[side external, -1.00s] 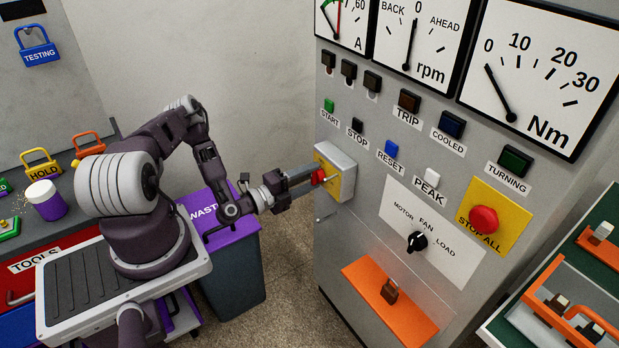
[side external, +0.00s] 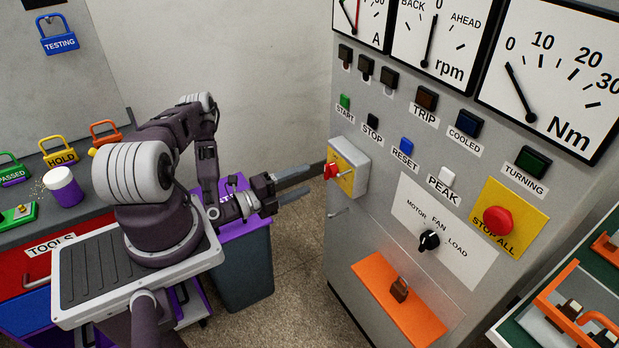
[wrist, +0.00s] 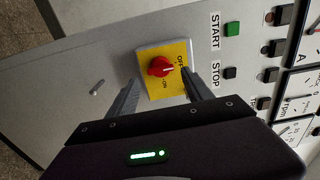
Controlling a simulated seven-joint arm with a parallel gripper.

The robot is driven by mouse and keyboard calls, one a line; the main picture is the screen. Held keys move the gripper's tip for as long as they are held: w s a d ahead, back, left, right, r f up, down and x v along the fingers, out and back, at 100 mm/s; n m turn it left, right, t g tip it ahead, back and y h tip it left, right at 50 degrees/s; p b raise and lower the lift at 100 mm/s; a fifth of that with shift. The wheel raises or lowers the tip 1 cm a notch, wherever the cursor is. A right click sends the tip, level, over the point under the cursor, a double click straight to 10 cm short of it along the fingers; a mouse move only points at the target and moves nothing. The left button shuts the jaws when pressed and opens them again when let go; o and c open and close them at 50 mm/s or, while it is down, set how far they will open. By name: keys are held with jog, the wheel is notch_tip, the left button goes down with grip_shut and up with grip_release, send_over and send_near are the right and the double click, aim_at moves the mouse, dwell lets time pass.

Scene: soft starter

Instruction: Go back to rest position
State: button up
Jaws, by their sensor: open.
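My gripper (side external: 308,180) is open and empty, just short of the switch box on the grey cabinet. The red rotary switch (side external: 332,171) sits on a yellow plate (side external: 347,180) on that box. In the wrist view my open fingers (wrist: 160,92) point toward the red switch (wrist: 160,66), which shows between and beyond them. The yellow plate (wrist: 180,84) carries OFF and ON marks. In the side view the fingers appear apart from the switch.
The grey cabinet (side external: 350,240) carries buttons, gauges, a red STOP ALL button (side external: 498,220) and an orange shelf (side external: 370,295). A waste bin (side external: 245,265) stands below my arm. A bench with padlocks (side external: 60,155) is at left. Open floor lies between bin and cabinet.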

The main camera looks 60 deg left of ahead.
jog(key=w+d+r+m+g+h, duration=0.2)
jog(key=d+r+m+g+h, duration=0.2)
jog(key=d+r+m+h, duration=0.55)
jog(key=w+d+r+m+g+h, duration=0.25)
jog(key=d+r+m+h, duration=0.35)
jog(key=r+m, duration=0.65)
jog(key=s+d+r+m+g+y, duration=0.35)
jog(key=s+d+m+g, duration=0.3)
jog(key=s+m, duration=0.3)
jog(key=s+d+r+m+g+y, duration=0.3)
jog(key=s+d+r+m+g, duration=0.15)
jog(key=s+m+g, duration=0.5)
jog(key=s+a+r+m+t+y, duration=0.3)
jog(key=a+m+t+y, duration=0.4)
jog(key=m, duration=0.6)
jog(key=s+t+y, duration=0.1)
jog(key=t+y, duration=0.1)
jog(key=t, duration=0.1)
